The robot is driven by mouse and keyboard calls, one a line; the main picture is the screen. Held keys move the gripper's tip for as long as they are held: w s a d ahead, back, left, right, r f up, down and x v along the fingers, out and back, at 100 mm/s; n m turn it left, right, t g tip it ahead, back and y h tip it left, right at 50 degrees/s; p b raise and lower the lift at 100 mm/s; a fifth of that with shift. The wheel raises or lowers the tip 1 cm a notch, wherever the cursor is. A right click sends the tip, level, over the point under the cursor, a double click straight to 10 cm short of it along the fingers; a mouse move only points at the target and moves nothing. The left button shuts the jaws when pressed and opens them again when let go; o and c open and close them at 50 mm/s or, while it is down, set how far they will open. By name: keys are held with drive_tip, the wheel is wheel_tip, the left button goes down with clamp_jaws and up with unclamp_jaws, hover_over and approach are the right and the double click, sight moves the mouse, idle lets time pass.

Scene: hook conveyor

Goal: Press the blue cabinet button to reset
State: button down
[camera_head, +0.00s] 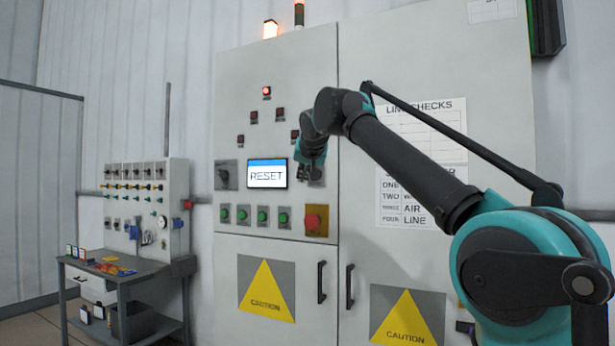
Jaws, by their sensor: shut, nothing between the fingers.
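The grey control cabinet (300,60) fills the middle of the view. Its screen (267,174) reads RESET under a blue band. I see no plainly blue push button on the cabinet face. Below the screen is a row of green buttons (262,215), with a large red button on a yellow plate (316,219) to their right. My gripper (306,176) is at the cabinet front just right of the screen, small and dark, with its fingers shut and empty. It partly covers a dark switch plate behind it. Whether it touches the cabinet cannot be told.
A lit red lamp (266,91) and several dark red ones sit above the screen. A door handle (321,282) and caution signs (267,290) are below. A workbench (125,272) with a switch panel (150,190) stands at left. My arm crosses the right side.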

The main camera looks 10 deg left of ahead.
drive_tip(key=shift+a+r, duration=0.5)
drive_tip(key=shift+a, duration=0.05)
drive_tip(key=w+d, duration=0.3)
drive_tip(key=w, duration=0.5)
drive_tip(key=shift+w, duration=0.15)
idle(1.4)
drive_tip(key=shift+w+d, duration=0.2)
drive_tip(key=shift+w, duration=0.15)
drive_tip(key=shift+w+d, duration=0.1)
drive_tip(key=shift+w, duration=0.3)
idle(0.8)
drive_tip(key=shift+s, duration=0.1)
drive_tip(key=shift+s+a, duration=0.25)
drive_tip(key=shift+s, duration=0.45)
